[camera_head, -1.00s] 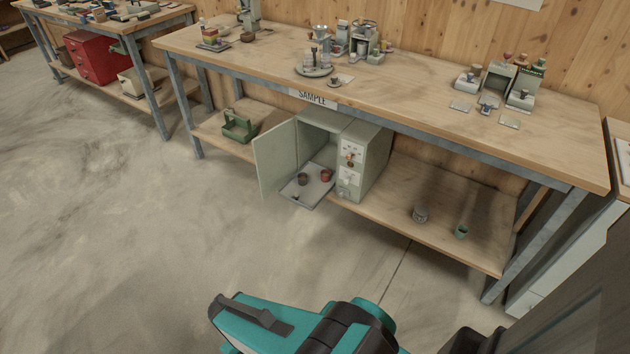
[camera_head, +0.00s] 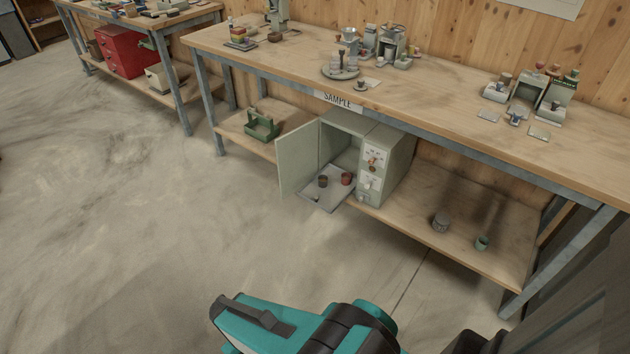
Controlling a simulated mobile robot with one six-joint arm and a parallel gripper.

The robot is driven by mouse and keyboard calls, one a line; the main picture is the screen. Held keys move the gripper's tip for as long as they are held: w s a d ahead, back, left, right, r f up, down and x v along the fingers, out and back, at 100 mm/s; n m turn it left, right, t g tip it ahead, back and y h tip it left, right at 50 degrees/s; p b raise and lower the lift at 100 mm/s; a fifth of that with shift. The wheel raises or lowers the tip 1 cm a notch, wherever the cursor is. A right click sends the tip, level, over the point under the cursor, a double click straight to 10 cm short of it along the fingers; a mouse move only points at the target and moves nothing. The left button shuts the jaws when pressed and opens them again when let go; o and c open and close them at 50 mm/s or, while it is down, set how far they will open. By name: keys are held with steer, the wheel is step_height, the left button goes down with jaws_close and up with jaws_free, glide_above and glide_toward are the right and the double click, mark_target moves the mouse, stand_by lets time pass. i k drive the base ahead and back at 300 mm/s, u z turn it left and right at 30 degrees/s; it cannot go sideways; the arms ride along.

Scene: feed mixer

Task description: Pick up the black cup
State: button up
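A small dark cup (camera_head: 323,182), which looks black or dark brown, stands upright on a grey tray (camera_head: 322,201) pulled out of a pale green cabinet on the lower shelf. A red cup (camera_head: 346,179) stands on the same tray, to its right. A small light item (camera_head: 314,197), too small to make out, lies near the tray's front. A teal and black part of my arm shows at the bottom of the view, well apart from the cups. My gripper's fingertips are not in view.
The cabinet (camera_head: 394,168) has its door (camera_head: 297,160) open to the left. The bench top (camera_head: 440,105) overhangs the cabinet. The floor in front is clear.

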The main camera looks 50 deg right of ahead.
mark_target(323, 179)
steer(key=i, duration=0.85)
steer(key=z, duration=0.05)
